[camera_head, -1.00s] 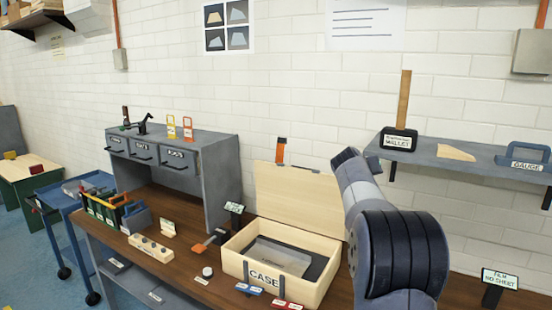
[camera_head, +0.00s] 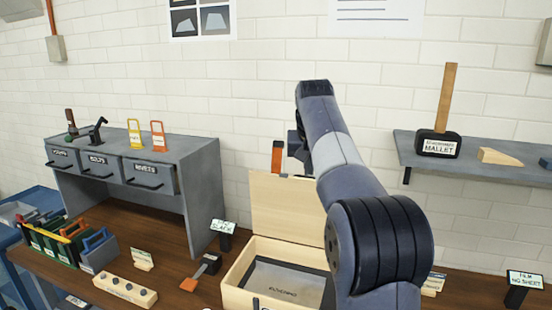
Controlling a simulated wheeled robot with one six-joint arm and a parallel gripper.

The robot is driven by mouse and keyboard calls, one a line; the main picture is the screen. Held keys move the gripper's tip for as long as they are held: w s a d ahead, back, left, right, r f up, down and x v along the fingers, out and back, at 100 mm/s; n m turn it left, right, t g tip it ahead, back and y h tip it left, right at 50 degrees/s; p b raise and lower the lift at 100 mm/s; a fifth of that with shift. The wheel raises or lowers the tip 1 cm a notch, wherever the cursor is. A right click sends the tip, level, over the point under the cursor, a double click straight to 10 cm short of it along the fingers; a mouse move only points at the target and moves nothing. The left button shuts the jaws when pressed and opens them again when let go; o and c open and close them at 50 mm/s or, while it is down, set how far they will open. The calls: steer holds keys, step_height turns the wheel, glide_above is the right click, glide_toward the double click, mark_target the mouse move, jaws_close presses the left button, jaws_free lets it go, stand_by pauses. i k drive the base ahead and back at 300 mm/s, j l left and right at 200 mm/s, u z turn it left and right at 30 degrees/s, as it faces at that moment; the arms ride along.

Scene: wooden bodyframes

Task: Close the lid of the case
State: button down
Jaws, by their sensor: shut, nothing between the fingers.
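The case (camera_head: 240,289) is a pale wooden box at the bottom middle of the head view, cut off by the lower edge. A grey panel with a dark border lies inside it. Its lid (camera_head: 283,208) stands open, roughly upright at the back of the case. My arm comes up from the lower right, hides the right side of the lid and case, and bends down beyond the lid. The orange and dark part above the lid's top edge looks like my gripper (camera_head: 278,159), shut. The lid hides its lower portion, and I cannot tell whether it touches the lid.
A grey drawer cabinet (camera_head: 185,215) stands left of the case. A label stand (camera_head: 222,228), an orange-and-black tool (camera_head: 207,267) and a pegged wooden block (camera_head: 128,290) are also left. A wall shelf (camera_head: 465,168) holds a mallet (camera_head: 440,140) at right. A small sign (camera_head: 522,280) stands lower right.

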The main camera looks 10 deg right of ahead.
mark_target(285, 208)
steer(key=i+j+z, duration=0.35)
steer(key=i+j, duration=0.2)
steer(key=j, duration=0.25)
steer(key=i+j+z, duration=0.2)
steer(key=j, duration=0.25)
